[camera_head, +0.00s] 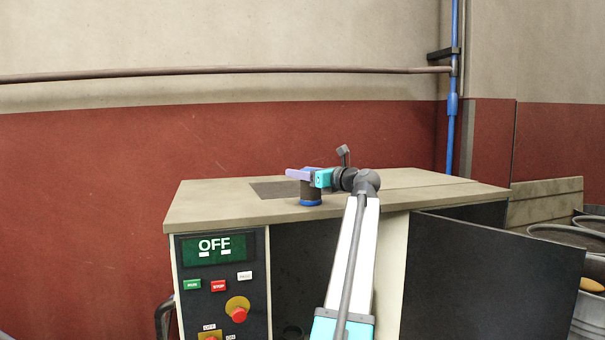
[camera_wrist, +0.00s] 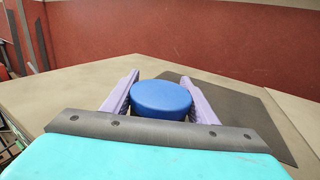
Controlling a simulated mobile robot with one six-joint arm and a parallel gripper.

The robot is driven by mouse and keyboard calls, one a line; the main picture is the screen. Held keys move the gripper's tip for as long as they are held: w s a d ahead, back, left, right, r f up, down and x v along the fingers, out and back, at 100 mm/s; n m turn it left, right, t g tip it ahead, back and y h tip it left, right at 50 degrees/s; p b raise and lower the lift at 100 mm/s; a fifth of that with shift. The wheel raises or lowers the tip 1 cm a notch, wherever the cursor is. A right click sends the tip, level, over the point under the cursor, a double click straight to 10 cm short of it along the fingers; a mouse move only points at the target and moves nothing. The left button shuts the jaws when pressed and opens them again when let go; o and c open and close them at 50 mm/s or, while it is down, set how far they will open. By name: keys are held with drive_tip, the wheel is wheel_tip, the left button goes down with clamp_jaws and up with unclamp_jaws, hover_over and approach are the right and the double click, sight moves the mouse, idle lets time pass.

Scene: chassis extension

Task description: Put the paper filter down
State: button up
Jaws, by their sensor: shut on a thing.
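The paper filter (camera_head: 311,191) is a short upright cylinder with a dark body and blue ends. Its round blue end (camera_wrist: 161,98) fills the space between my fingers in the wrist view. My gripper (camera_head: 303,174), with purple fingers, is shut around its upper part. The filter is over the cabinet's beige top (camera_head: 225,205), close to the front edge. Its lower blue end looks at or just above the surface; I cannot tell whether it touches.
A dark flat panel (camera_head: 272,189) is set in the cabinet top behind the filter. A control panel (camera_head: 220,290) reading OFF is on the cabinet front. A dark open door (camera_head: 490,280) sticks out at the right. The left of the top is clear.

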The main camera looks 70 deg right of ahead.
drive_tip(key=o, duration=1.1)
drive_tip(key=shift+f, duration=0.1)
drive_tip(key=b+v, duration=0.2)
drive_tip(key=v, duration=1)
drive_tip(key=shift+b, duration=0.4)
